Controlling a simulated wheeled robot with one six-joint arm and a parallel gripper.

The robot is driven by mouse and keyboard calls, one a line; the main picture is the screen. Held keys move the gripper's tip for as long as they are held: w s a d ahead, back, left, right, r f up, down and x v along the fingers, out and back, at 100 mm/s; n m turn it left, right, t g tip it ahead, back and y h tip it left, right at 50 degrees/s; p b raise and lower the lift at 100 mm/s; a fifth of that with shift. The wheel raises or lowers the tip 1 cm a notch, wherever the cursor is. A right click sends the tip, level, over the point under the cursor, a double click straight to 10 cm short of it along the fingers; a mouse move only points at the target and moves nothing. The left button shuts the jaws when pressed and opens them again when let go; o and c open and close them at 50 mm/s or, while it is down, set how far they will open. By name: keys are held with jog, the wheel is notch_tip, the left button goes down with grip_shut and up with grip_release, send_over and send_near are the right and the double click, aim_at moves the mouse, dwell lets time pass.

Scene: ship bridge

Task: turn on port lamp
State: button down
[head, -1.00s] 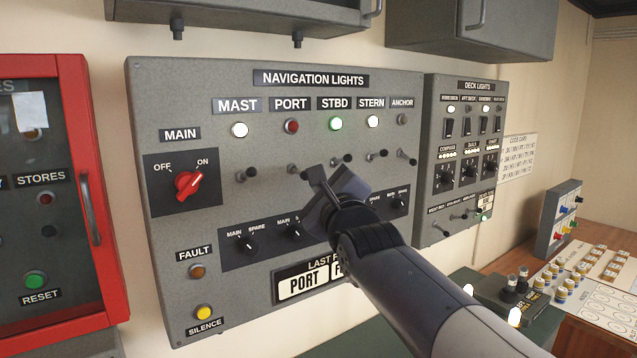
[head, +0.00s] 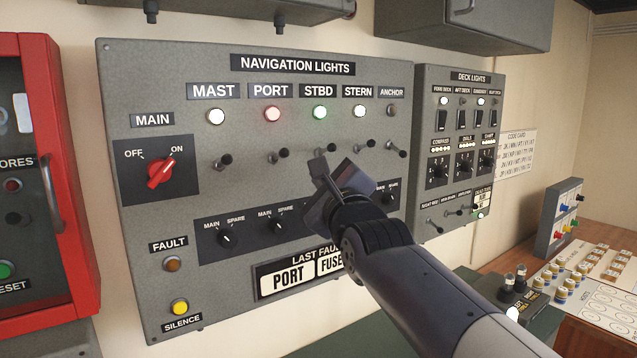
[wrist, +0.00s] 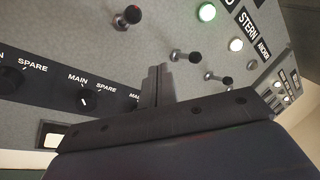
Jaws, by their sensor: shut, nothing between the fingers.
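The PORT lamp (head: 272,114) on the navigation lights panel (head: 150,225) is lit a pale pinkish red. Its toggle switch (head: 280,153) sits below it, with the lever tilted up; it also shows in the wrist view (wrist: 128,16). My gripper (head: 325,172) is shut and empty. It is just below the STBD toggle (head: 326,150), to the lower right of the PORT toggle and apart from it. In the wrist view the shut fingers (wrist: 158,78) are in front of the panel, between the PORT and STBD toggles. My gripper hides part of the lower knob row.
The MAST, green STBD and STERN lamps are lit; the ANCHOR lamp (head: 391,109) is dark. The MAIN knob (head: 160,173) points to ON. A red-framed cabinet (head: 75,190) stands left, a deck lights panel (head: 425,190) right.

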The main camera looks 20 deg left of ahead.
jog(key=s+d+r+b, duration=0.1)
jog(key=s+d+r, duration=0.1)
jog(key=s+d, duration=0.2)
jog(key=shift+s, duration=1.5)
